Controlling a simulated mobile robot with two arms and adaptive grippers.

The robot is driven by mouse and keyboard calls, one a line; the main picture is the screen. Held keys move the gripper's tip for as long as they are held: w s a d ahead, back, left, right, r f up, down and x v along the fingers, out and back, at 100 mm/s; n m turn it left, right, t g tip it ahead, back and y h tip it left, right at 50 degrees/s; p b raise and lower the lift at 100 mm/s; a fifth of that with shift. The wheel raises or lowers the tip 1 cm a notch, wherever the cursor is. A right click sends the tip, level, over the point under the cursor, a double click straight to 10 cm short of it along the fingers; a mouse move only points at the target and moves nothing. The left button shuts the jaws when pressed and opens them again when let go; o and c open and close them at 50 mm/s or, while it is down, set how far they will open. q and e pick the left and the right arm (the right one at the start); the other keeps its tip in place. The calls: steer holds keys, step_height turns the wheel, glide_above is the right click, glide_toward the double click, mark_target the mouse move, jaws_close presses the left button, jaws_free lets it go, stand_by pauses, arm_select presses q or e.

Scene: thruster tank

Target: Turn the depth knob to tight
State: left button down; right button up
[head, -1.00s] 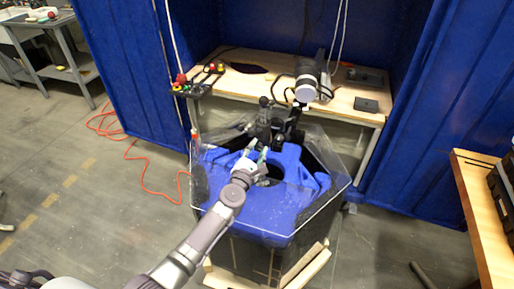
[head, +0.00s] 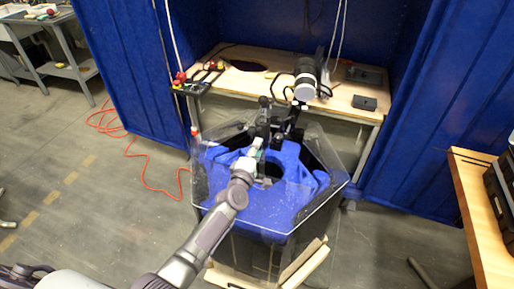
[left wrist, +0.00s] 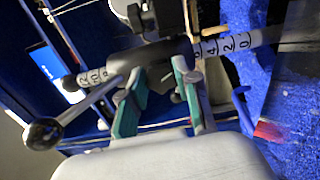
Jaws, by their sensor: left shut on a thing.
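My left gripper (head: 259,147) reaches over the blue-topped tank (head: 315,200) to the black thruster mount. In the left wrist view its green-padded fingers (left wrist: 160,88) point up at a dark clamp body (left wrist: 150,58) on a white numbered shaft (left wrist: 225,46). The fingers are shut on a small dark part below the clamp, which looks like the depth knob; the fingers hide most of it. Its tight or loose state cannot be read. A black ball-ended lever (left wrist: 44,132) sticks out at the left of the clamp. My right gripper is not in view.
A wooden bench (head: 345,100) stands behind the tank, with a control box with red and yellow buttons (head: 198,79) at its left end. Clear plastic walls rise around the tank. An orange cable (head: 150,187) lies on the floor; the floor at left is mostly clear.

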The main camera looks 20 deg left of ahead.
arm_select(q)
steer(key=shift+f+m+p, duration=0.1)
steer(key=shift+m+p, duration=0.2)
steer(key=shift+m, duration=1.7)
steer(key=c, duration=0.8)
jaws_free()
steer(key=shift+s, duration=0.1)
steer(key=s, duration=1.1)
steer(key=shift+s+a, duration=0.2)
steer(key=shift+s, duration=0.2)
